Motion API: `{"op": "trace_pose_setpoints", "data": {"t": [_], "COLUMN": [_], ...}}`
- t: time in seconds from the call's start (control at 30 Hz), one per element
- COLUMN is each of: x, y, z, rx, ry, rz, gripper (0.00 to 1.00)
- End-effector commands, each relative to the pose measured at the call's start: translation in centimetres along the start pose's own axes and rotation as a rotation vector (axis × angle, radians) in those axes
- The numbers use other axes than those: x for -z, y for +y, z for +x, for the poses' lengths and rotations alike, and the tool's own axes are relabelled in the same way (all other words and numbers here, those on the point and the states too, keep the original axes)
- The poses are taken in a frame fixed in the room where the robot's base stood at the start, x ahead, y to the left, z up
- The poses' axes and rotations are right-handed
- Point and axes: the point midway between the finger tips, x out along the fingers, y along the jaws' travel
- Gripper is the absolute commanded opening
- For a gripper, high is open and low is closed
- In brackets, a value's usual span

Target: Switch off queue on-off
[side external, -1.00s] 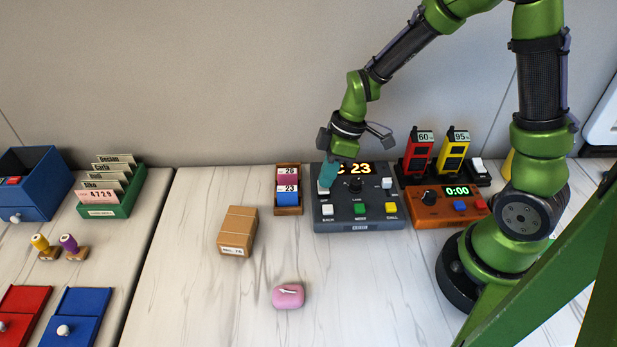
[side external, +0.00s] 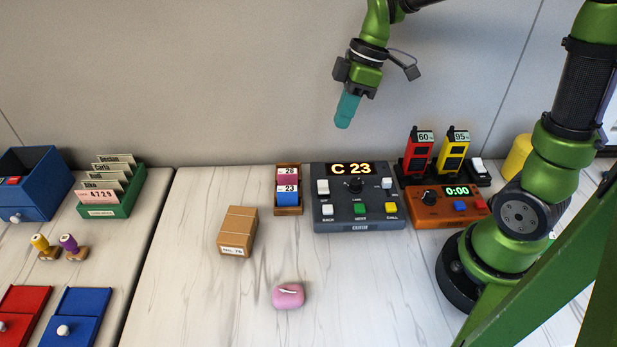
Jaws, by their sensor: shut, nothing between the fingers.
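The dark grey queue console (side external: 340,212) stands at the middle of the table near the wall. Its display (side external: 351,169) is lit and reads "C 23".
A wooden rack with number cards (side external: 288,196) stands just left of the console. A cardboard box (side external: 238,226) and pink case (side external: 288,296) lie in front.

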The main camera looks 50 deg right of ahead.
Motion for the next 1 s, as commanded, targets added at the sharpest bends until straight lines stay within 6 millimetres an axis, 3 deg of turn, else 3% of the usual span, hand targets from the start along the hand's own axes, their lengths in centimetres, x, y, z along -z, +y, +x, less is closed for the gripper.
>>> {"op": "trace_pose_setpoints", "data": {"t": [0.73, 0.87, 1.0], "x": [0.2, 0.2, 0.1], "y": [-1.1, -1.2, -1.2], "z": [-0.1, 1.1, 3.8], "rx": [0.003, 0.006, 0.008], "ry": [-0.001, -0.002, -0.005], "rz": [0.001, 0.0, 0.0], "gripper": [0.0, 0.0, 0.0]}}
